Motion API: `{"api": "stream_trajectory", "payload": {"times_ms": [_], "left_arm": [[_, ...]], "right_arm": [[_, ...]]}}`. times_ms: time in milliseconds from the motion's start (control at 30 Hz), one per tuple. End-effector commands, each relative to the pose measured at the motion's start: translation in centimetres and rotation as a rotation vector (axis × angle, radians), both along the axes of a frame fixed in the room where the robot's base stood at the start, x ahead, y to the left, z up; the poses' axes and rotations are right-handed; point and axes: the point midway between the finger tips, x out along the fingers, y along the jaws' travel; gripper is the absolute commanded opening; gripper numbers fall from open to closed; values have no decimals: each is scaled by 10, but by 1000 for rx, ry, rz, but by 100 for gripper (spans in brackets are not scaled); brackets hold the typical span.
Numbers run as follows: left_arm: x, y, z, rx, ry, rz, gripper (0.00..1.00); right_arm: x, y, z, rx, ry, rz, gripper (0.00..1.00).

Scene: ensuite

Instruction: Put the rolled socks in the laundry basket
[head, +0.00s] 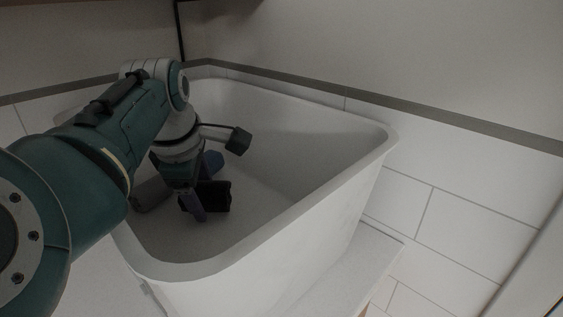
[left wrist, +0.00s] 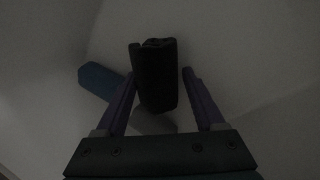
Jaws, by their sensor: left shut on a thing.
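The white laundry basket (head: 345,165) is a deep, open tub that fills the middle of the head view. My left gripper (head: 197,203) reaches down inside it, with purple fingers low near the floor of the basket. It is shut on the black rolled socks (head: 216,196), which also show between the fingers in the left wrist view (left wrist: 155,85). The socks are inside the basket walls; whether they touch the floor I cannot tell. My right gripper is not in view.
A blue thing (left wrist: 100,80) lies beside the left finger in the left wrist view, and a grey thing (left wrist: 153,123) is partly hidden below the socks. The basket stands near tiled walls (head: 460,205). The basket floor to the right is clear.

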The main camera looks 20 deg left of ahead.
Motion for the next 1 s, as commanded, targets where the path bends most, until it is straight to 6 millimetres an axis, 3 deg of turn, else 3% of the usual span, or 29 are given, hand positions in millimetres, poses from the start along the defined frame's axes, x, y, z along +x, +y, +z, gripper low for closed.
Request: {"api": "stream_trajectory", "payload": {"times_ms": [100,133,367,733,1000], "left_arm": [[0,0,-2,0,0,0,16],[0,0,-2,0,0,0,73],[0,0,-1,0,0,0,99],[-1,-1,7,1,-3,0,100],[-18,-8,54,1,-5,1,100]], "right_arm": [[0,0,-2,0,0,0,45],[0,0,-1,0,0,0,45],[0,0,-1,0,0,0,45],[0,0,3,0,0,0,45],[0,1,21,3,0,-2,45]]}}
